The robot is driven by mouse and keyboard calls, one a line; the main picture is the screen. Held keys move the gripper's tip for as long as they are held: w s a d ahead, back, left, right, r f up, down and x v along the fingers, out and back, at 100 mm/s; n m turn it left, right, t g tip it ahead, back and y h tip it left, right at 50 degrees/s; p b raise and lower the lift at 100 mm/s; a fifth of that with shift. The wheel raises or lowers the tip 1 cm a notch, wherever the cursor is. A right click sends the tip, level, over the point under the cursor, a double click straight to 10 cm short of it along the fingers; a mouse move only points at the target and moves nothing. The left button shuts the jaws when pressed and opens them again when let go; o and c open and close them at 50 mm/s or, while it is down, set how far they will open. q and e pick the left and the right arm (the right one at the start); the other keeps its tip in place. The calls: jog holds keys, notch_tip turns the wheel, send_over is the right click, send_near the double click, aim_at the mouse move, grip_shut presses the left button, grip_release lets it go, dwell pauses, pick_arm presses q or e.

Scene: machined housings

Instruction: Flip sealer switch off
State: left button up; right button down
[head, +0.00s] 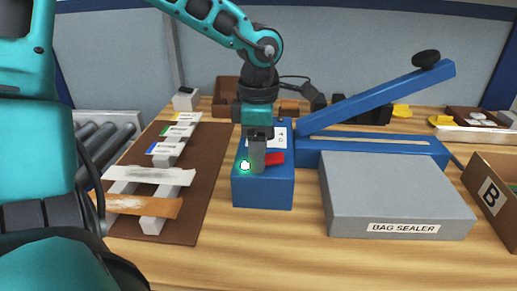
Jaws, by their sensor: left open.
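The bag sealer has a blue control box (262,195) at the middle of the bench, with a long blue lever arm (375,98) raised to the right. A red switch (275,158) sits on top of the box, partly hidden behind my gripper. A green light (245,166) glows beside it on the left. My left gripper (258,165) points down at the top of the box, just left of the visible red part. It is open with nothing seen between its fingers; I cannot tell whether it touches the switch. My right gripper is not in view.
A grey block labelled BAG SEALER (395,195) stands right of the box. A brown mat (200,205) with strips and labelled pieces lies left. A carton marked B (487,190) is at the right edge. Bare wood lies in front of the box.

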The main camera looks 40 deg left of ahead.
pick_arm(q)
jog(key=shift+c, duration=0.2)
jog(key=c, duration=1)
jog(key=shift+w+d+g+y+b, duration=0.15)
jog(key=shift+w+g+y+b, duration=0.05)
jog(key=shift+g+y+b, duration=0.4)
jog(key=shift+w+d+r+g+y+b, duration=0.15)
jog(key=shift+d+r+g+y+b, duration=0.1)
jog(key=shift+g+y, duration=0.35)
jog(key=shift+w+d+r+g+y+b, duration=0.15)
jog(key=shift+r+g+y+b, duration=0.2)
jog(key=shift+y, duration=0.35)
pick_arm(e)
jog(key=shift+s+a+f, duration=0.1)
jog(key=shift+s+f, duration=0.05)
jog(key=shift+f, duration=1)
pick_arm(q)
jog(key=shift+f, duration=0.15)
jog(key=o, duration=1)
jog(key=shift+o, duration=0.2)
